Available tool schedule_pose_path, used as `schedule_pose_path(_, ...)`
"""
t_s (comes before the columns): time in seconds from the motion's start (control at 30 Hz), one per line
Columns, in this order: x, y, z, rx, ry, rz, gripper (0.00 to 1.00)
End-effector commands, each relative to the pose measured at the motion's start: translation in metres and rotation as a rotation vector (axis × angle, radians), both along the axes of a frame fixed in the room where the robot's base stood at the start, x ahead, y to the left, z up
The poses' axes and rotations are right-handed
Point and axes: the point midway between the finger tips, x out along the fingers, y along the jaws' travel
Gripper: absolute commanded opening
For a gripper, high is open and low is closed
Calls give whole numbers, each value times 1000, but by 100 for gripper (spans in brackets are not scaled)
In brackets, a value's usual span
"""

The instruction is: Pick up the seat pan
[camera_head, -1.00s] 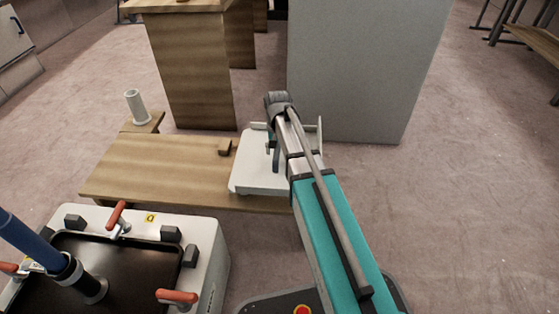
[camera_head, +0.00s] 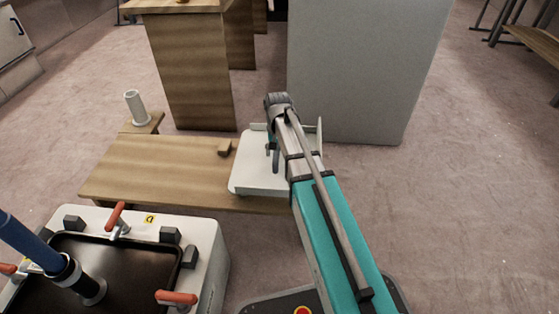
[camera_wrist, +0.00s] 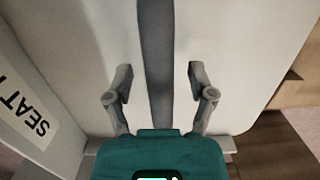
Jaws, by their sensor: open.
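The seat pan (camera_head: 255,179) is a white panel with a raised edge, lying on the low wooden bench. My arm covers part of it. In the wrist view its pale surface (camera_wrist: 85,50) fills most of the picture, and a label reading "SEAT" (camera_wrist: 25,115) shows at left, partly cut off. A dark grey bar (camera_wrist: 156,60) runs down the middle over the pan. My gripper (camera_wrist: 160,85) is open, with one finger on each side of the bar and gaps to both. In the head view my gripper (camera_head: 272,158) is over the pan; contact cannot be told.
A tall grey cabinet (camera_head: 360,65) stands close behind. Open floor (camera_head: 470,200) lies to the right.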

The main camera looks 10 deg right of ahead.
Motion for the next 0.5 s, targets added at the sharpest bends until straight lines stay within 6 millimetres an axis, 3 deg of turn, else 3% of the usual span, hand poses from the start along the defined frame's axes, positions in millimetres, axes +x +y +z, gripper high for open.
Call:
schedule_pose_path(0.4,0,0,-1,0,0,0,71)
schedule_pose_path(0.5,0,0,-1,0,0,0,53)
